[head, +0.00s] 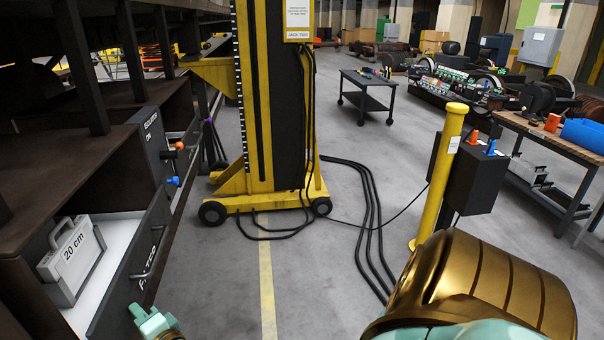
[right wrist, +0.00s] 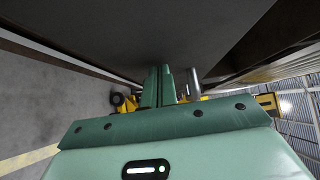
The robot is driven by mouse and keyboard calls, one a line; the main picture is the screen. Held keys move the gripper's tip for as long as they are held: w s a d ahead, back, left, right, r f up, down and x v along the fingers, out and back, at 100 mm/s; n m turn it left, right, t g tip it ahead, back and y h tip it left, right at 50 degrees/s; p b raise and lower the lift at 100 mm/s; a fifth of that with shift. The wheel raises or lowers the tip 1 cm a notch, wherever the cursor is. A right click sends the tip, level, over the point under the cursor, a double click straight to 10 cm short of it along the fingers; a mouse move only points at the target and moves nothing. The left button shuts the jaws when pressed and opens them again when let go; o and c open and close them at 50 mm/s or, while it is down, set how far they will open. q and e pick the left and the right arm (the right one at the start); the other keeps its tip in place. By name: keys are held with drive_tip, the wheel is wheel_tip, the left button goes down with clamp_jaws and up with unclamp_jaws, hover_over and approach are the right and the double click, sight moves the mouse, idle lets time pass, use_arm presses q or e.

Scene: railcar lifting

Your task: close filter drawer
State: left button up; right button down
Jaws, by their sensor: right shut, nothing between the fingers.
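The filter drawer (head: 158,222) stands open at the left in the head view, with a white inside and a dark front lettered as the filter. A bar handle (head: 147,262) sits on that front. A grey case (head: 72,262) marked "20 cm" stands in the drawer. My right gripper (head: 145,317) is shut and empty, at the near end of the drawer front, on its outer side. In the right wrist view, its closed fingers (right wrist: 158,86) are close to a dark panel (right wrist: 160,40); I cannot tell if they touch. My left gripper is not in view.
A yellow lifting jack (head: 232,204) on wheels stands ahead, with black cables on the floor. A yellow post (head: 440,180) is at right. Grey floor (head: 215,285) is clear beside the drawer.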

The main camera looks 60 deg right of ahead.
drive_tip(key=shift+w+a, duration=0.6)
drive_tip(key=shift+w, duration=0.05)
drive_tip(key=shift+r, duration=0.15)
drive_tip(key=shift+a+r, duration=0.1)
